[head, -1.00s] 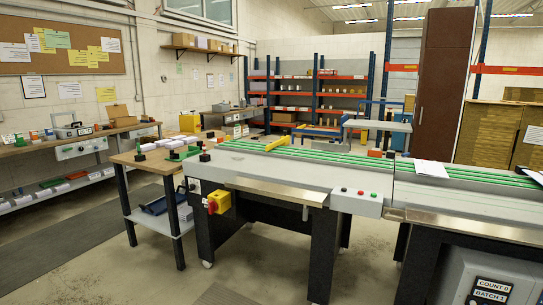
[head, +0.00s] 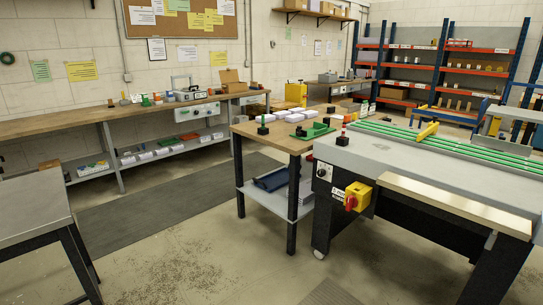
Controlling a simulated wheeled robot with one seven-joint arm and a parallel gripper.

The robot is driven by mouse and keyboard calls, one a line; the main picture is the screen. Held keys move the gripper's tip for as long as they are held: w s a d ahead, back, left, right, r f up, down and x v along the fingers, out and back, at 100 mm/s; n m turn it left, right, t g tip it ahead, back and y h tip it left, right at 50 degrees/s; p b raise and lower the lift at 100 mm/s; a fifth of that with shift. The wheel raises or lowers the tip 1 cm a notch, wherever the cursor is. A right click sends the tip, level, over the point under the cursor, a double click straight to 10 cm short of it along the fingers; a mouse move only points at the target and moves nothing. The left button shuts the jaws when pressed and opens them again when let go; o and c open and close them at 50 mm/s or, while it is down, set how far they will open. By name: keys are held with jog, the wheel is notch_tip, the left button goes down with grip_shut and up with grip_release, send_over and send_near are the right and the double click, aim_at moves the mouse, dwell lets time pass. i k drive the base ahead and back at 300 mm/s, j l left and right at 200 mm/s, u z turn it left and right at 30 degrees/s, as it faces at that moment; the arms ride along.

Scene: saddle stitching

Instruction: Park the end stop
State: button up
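A yellow bar (head: 427,131) lies across the green rails (head: 455,143) on top of the long grey machine (head: 378,160). It may be the end stop, but I cannot tell for sure at this distance. It sits near the machine's left end, towards the far side. My gripper and arm are not in view.
A wooden-topped side table (head: 272,140) with green and black fixtures stands against the machine's left end. A yellow box with a red switch (head: 357,196) juts from the machine's front. A metal-topped table (head: 30,212) is at the left. Floor with a dark mat (head: 170,205) lies between.

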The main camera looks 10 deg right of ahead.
aim_at(432, 127)
jog(key=i, duration=2.25)
jog(key=j+u, duration=0.05)
jog(key=j, duration=0.05)
